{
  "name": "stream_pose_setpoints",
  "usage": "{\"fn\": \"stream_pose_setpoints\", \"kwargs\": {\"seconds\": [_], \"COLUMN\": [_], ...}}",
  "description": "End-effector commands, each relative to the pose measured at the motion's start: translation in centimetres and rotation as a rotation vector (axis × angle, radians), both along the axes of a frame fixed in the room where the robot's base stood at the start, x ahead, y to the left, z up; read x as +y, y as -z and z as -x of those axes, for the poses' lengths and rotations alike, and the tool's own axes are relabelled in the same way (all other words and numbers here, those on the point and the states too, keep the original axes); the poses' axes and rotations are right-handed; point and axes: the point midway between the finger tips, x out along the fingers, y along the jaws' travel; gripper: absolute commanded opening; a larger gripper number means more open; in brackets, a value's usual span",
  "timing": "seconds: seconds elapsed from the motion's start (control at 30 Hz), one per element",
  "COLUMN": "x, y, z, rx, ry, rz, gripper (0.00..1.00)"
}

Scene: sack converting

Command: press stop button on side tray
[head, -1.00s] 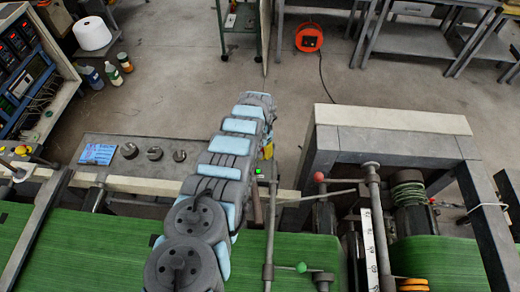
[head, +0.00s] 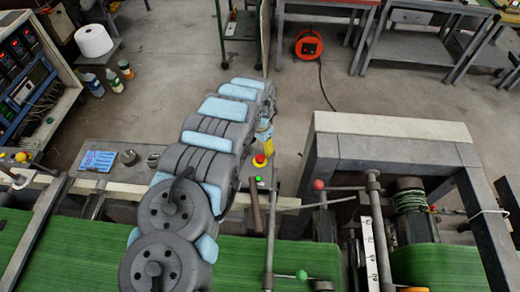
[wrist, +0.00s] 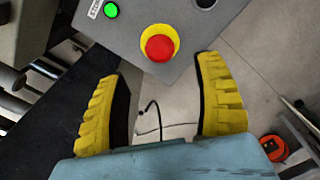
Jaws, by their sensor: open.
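The stop button is a red mushroom cap on a yellow collar, seen in the head view (head: 260,160) and large in the wrist view (wrist: 160,46). It sits near the edge of the grey side tray (wrist: 190,82), beside a lit green button (wrist: 110,10). My gripper (wrist: 160,75) is open and empty, its two yellow ribbed fingers spread wide. In the wrist view the red button appears just beyond the fingertips, between their lines and apart from both. In the head view the gripper (head: 265,137) shows only partly at the arm's far end, behind the red button in the picture.
A blue packet (head: 98,160) and dark round pieces (head: 128,157) lie on the tray's left part. Green belt (head: 50,250) runs along the front. A grey machine frame (head: 390,150) stands to the right. Open floor lies behind the tray.

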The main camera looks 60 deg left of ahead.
Motion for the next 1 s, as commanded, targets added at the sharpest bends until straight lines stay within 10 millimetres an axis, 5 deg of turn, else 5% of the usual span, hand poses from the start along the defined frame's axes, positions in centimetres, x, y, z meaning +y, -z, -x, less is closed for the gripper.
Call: {"fn": "stream_pose_setpoints", "kwargs": {"seconds": [0.47,1.0], "x": [0.1,0.0], "y": [-4.2,-4.6], "z": [-0.1,-0.1], "rx": [-0.002,-0.002], "ry": [0.001,0.000], "rz": [-0.004,-0.002], "gripper": [0.69,0.69]}}
